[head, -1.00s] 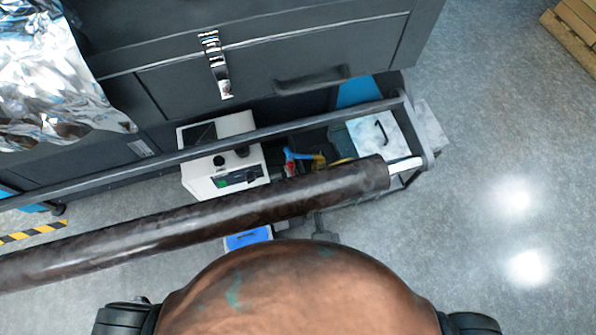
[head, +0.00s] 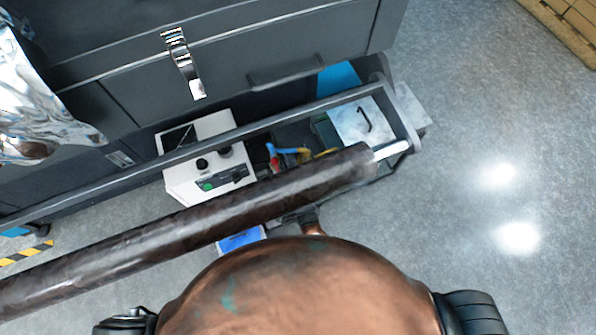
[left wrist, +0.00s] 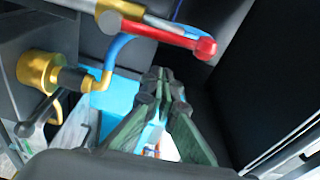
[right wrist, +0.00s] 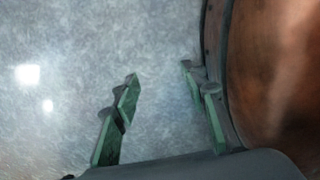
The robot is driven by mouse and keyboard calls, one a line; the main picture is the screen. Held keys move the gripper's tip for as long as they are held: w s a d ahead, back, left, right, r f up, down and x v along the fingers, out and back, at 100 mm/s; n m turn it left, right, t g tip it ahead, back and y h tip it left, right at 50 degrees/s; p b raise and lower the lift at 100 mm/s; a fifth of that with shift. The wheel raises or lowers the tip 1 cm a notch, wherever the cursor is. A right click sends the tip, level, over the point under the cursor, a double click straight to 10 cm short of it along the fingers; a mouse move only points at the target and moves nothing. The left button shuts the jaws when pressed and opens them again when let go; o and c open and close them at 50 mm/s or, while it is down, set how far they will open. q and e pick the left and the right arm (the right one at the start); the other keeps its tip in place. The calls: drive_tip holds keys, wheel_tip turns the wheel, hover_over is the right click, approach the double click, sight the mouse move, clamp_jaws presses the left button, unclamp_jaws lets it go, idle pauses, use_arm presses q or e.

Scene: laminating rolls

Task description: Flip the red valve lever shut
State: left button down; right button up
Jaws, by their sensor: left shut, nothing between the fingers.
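The red valve lever (left wrist: 204,47) is a thin bar with a round red end, crossing the top of the left wrist view. It joins a brass body (left wrist: 109,22) at the upper left, with a blue tube (left wrist: 118,45) curving below. In the head view the red lever (head: 273,163) is a small spot behind the dark roll. My left gripper (left wrist: 165,78) is shut and empty, its tips below and left of the red end, apart from it in the picture. My right gripper (right wrist: 160,72) is open and empty over the floor, beside my copper-coloured body.
A long dark roll (head: 190,228) on a pale core crosses in front of the valve. A white box with knobs (head: 195,180) stands left of the valve. A brass fitting with a black handle (left wrist: 38,68) lies left of my left gripper. The floor (head: 480,200) at right is clear.

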sight(277, 167)
use_arm(q)
drive_tip(key=shift+s+a+f, duration=0.1)
drive_tip(key=shift+s+a, duration=0.4)
drive_tip(key=shift+a, duration=0.2)
drive_tip(key=shift+s+a+f, duration=0.1)
drive_tip(key=shift+s+a, duration=0.35)
drive_tip(key=shift+a, duration=0.25)
drive_tip(key=shift+w, duration=0.1)
